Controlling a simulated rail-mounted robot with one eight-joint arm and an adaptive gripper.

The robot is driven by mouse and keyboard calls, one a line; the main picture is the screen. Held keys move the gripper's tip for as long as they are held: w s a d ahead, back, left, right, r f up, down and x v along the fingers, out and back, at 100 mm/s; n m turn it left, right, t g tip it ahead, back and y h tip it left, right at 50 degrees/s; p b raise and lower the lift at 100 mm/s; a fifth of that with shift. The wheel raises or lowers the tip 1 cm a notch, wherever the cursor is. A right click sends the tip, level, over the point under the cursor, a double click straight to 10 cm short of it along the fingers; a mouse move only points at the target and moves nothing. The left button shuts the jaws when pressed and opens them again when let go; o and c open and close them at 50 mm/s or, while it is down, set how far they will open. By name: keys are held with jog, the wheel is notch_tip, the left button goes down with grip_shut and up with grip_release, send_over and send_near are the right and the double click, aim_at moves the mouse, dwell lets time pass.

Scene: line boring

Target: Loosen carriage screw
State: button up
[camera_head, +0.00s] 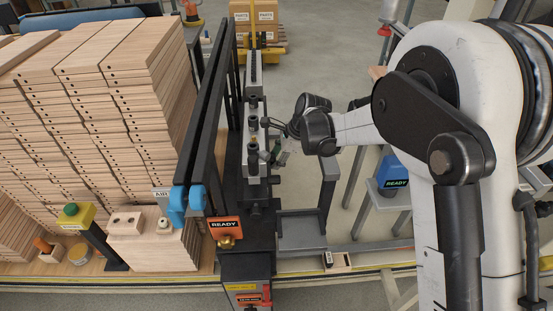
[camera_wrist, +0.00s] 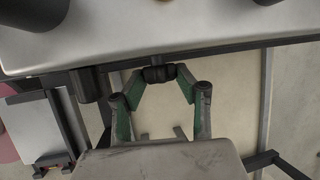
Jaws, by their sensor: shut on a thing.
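The carriage screw, a small black ribbed knob (camera_wrist: 159,74), sits at the lower edge of the pale metal carriage (camera_wrist: 200,32). My gripper (camera_wrist: 160,76) has its green-padded fingers on either side of the knob, shut on it. In the head view my gripper (camera_head: 283,148) reaches in from the right against the side of the long boring carriage (camera_head: 255,130). The knob is hidden there behind my wrist and fingers. Whether the screw is loose or tight does not show.
Tall stacks of drilled wooden boards (camera_head: 120,70) stand left of the machine. Black rails (camera_head: 208,110) with blue end caps rise beside the carriage. A blue READY box (camera_head: 393,172) stands at right. Parts boxes (camera_head: 253,18) are behind.

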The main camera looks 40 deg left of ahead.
jog(key=shift+s+d+f+n+t+y+b, duration=0.1)
jog(key=shift+n+t+y+b, duration=0.1)
jog(key=shift+t+y+b, duration=0.35)
jog(key=shift+s+n+t+y+b, duration=0.1)
jog(key=shift+n+t+y+b, duration=0.1)
jog(key=shift+t+y+b, duration=0.3)
jog(key=shift+t, duration=0.25)
jog(key=o, duration=1.1)
jog(key=shift+o, duration=0.2)
notch_tip(320, 180, up, 10)
